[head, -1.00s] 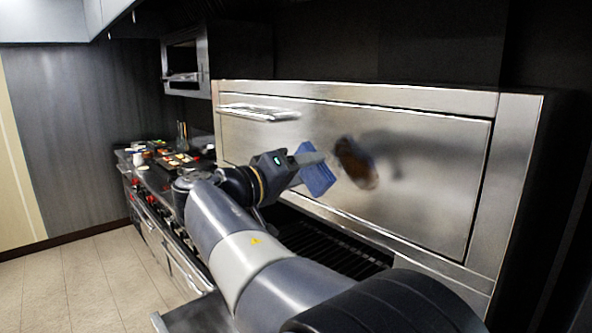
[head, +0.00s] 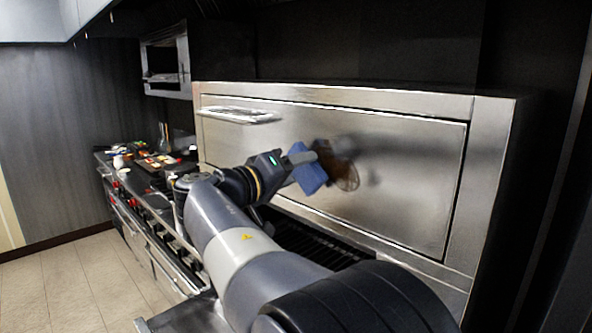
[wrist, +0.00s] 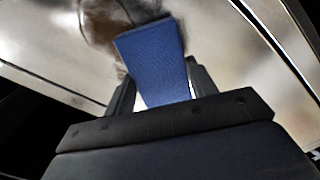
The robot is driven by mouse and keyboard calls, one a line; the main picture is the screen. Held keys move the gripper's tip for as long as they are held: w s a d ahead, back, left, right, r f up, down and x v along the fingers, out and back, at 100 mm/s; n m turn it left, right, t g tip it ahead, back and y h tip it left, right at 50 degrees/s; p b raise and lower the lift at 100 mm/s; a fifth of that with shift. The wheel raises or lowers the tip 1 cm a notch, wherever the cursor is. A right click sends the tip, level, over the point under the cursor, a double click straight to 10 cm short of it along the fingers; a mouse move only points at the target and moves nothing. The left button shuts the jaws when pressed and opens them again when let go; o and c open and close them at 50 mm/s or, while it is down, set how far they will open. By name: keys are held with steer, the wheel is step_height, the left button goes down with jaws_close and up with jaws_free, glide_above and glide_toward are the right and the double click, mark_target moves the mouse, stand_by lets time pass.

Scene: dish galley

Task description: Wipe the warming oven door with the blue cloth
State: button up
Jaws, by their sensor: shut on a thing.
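The warming oven door (head: 408,178) is a wide brushed-steel panel with a bar handle (head: 238,115) at its upper left. A brown smear (head: 344,172) marks the door, and it also shows in the wrist view (wrist: 100,25). My gripper (head: 303,165) is shut on the blue cloth (head: 311,178), in front of the door just left of the smear. In the wrist view the cloth (wrist: 155,60) sticks out from between the fingers and overlaps the smear. I cannot tell whether it touches the door.
A dark slatted grate (head: 310,243) lies below the door. A range (head: 145,225) with red knobs and a counter with food items (head: 160,163) stand to the left. A smaller oven (head: 165,68) hangs at the back left. The tiled floor (head: 65,295) is open.

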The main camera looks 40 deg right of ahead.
mark_target(314, 173)
steer(key=shift+d, duration=1)
steer(key=shift+s+f+b, duration=0.1)
steer(key=shift+s+b, duration=0.8)
steer(key=shift+b, duration=0.15)
steer(key=shift+s+b, duration=0.45)
steer(key=shift+s, duration=0.5)
steer(key=shift+s+d+b, duration=0.15)
steer(key=shift+s+b, duration=0.3)
steer(key=shift+s, duration=0.25)
steer(key=shift+s+d+b, duration=0.1)
steer(key=shift+s+b, duration=0.35)
steer(key=shift+s, duration=0.2)
steer(key=shift+s+d+b, duration=0.15)
steer(key=shift+s+b, duration=1.1)
steer(key=shift+s, duration=1.2)
steer(key=shift+w, duration=0.1)
steer(key=shift+w, duration=2.05)
